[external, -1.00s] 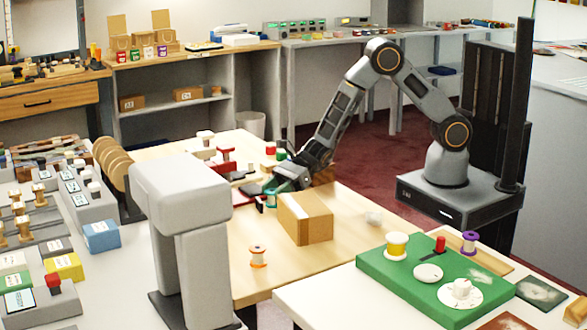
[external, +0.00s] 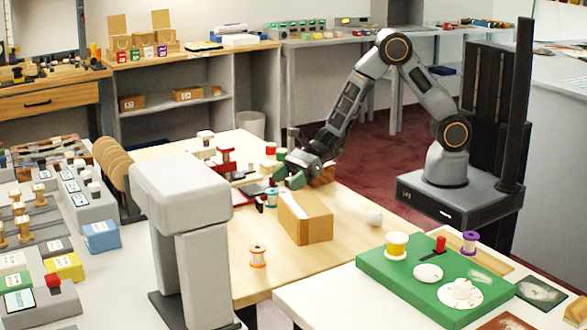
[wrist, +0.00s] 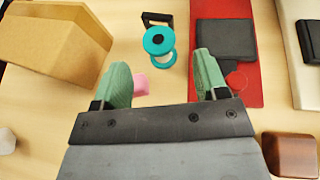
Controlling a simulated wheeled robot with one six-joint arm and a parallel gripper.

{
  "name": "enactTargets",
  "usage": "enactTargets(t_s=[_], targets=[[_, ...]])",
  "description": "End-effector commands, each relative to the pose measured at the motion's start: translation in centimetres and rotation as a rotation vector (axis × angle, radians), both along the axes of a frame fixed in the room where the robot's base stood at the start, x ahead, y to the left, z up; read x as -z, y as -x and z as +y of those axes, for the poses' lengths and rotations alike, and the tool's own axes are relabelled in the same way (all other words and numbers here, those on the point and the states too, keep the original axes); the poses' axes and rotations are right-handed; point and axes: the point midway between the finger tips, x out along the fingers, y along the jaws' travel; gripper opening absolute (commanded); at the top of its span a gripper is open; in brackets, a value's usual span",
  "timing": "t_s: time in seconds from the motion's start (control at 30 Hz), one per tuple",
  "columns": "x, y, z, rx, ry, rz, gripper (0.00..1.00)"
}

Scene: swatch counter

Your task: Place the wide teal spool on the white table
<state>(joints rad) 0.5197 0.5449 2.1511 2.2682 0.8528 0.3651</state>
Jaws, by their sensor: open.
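The wide teal spool (external: 271,198) stands upright on the light wooden table (external: 290,262), left of a cardboard box. In the wrist view its teal top (wrist: 158,40) and pale core show beyond my fingertips. My gripper (external: 289,168) is open and empty, above the wooden table and beside the spool, not around it. In the wrist view its green fingers (wrist: 164,76) are apart, with a pink block (wrist: 141,85) below between them. A white-topped table (external: 325,300) stands at the front right.
The cardboard box (external: 306,218) is close to the spool. A black bracket (wrist: 158,19) is just behind the spool in the wrist view. A red board with a dark pad (wrist: 226,40) lies right of it. A green board (external: 425,285) with spools covers much of the white table.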

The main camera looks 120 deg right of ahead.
Motion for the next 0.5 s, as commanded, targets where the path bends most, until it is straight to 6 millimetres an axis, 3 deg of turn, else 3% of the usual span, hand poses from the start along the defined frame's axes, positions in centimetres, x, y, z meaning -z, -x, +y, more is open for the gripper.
enactTargets(t_s=[0.2,0.5], targets=[[-4.1,0.2,0.0,-0.002,0.003,-0.003,0.67],[-7.2,0.3,0.8,-0.038,0.026,-0.004,0.67]])
